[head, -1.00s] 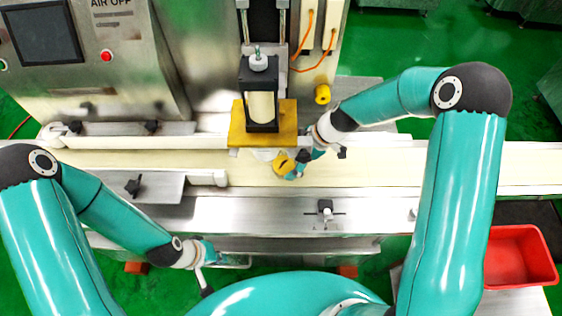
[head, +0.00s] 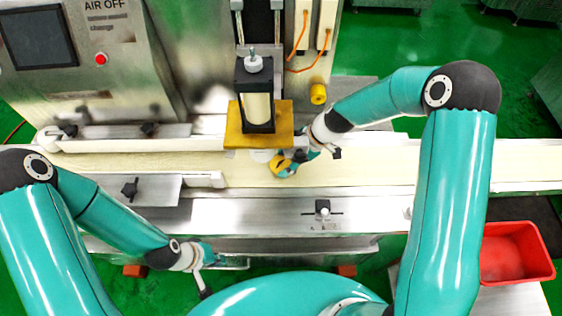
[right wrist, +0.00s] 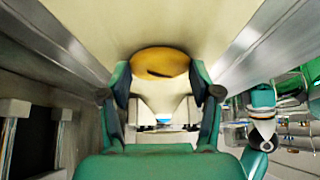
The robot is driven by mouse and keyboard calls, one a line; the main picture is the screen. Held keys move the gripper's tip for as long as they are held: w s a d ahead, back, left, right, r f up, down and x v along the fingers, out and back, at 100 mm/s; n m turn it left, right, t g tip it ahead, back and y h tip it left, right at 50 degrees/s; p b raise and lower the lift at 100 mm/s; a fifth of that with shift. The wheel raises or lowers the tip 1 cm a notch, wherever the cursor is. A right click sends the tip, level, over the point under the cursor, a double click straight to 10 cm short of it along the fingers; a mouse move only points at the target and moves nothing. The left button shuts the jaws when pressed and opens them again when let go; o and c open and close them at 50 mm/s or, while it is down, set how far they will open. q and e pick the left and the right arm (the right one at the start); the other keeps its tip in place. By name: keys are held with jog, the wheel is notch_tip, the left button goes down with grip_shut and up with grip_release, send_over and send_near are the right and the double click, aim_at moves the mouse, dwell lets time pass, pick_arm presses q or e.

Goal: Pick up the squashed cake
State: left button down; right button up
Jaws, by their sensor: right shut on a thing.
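The squashed cake (head: 281,163) is a flat yellow round with a dark mark on top. It is on or just over the pale conveyor belt, just in front of the yellow press plate. My right gripper (head: 287,167) reaches it from the right and is shut on it. In the right wrist view the cake (right wrist: 160,62) sits between the two teal fingers (right wrist: 160,80). I cannot tell whether it is clear of the belt. My left gripper (head: 213,255) hangs low at the front edge of the machine, away from the cake; its fingers are too small to read.
The yellow plate (head: 236,135) and its black-framed press stand right behind the cake. The pale belt (head: 375,165) runs left to right and is clear to the right. A metal ledge (head: 270,213) lies in front. A red bin (head: 515,255) stands at the lower right.

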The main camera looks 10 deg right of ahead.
jog(key=shift+r, duration=0.1)
jog(key=shift+r, duration=0.2)
jog(key=shift+d+r+b, duration=0.2)
jog(key=shift+b, duration=0.3)
jog(key=s+d+b, duration=0.1)
jog(key=d, duration=0.3)
jog(key=d+b, duration=0.2)
jog(key=d, duration=0.2)
jog(key=s+d+b, duration=0.1)
jog(key=d, duration=0.4)
jog(key=shift+s+b, duration=0.3)
jog(key=r, duration=1.4)
jog(key=shift+a+b, duration=0.3)
jog(key=o, duration=0.6)
grip_shut()
